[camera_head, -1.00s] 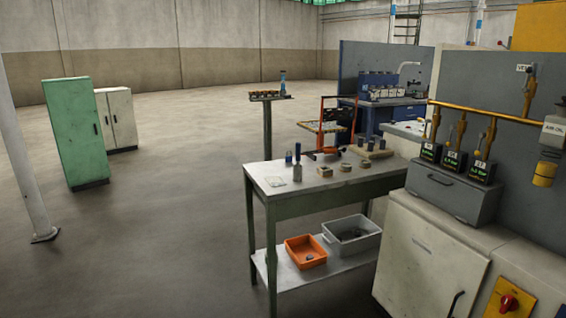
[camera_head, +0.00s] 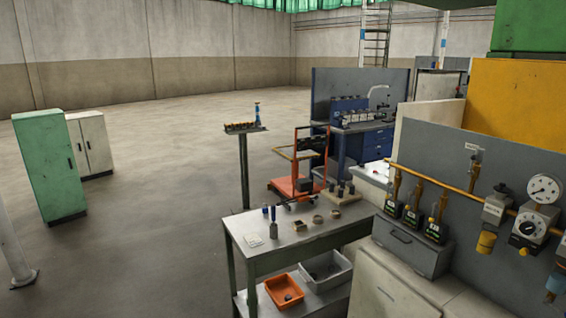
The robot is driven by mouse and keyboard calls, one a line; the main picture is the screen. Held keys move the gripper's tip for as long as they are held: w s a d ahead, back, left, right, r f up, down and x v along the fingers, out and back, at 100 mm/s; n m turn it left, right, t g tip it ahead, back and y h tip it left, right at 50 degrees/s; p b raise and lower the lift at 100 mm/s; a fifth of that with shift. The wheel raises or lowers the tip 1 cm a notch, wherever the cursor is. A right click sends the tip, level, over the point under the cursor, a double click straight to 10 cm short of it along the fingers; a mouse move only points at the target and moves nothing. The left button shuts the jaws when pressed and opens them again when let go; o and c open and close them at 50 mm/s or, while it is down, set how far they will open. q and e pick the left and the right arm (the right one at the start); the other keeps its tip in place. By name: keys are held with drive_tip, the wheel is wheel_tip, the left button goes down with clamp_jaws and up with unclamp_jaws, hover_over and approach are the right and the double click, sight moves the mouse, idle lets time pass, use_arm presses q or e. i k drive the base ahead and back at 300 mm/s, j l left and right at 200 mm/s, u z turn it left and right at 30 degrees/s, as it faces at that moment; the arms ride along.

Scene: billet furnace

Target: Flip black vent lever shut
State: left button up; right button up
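A small valve with a dark lever (camera_head: 477,157) stands on the short upright brass pipe on the grey panel at the right. A small white label, hard to read now, is beside it. The lever appears roughly upright, but it is too small to tell whether it is open or shut. Neither of my grippers is in view.
A yellow brass pipe (camera_head: 450,187) runs along the grey panel (camera_head: 450,150), with gauges (camera_head: 544,189) at right. A grey drawer box (camera_head: 405,243) is below the valves. A workbench (camera_head: 265,241) stands in front, with an orange trolley (camera_head: 300,185) behind. Open floor lies left.

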sight(473, 157)
drive_tip(key=i+l+z, duration=0.2)
drive_tip(key=z, duration=0.2)
drive_tip(key=i+l+z, duration=0.2)
drive_tip(key=z, duration=0.2)
drive_tip(key=i+z, duration=0.25)
drive_tip(key=z, duration=0.15)
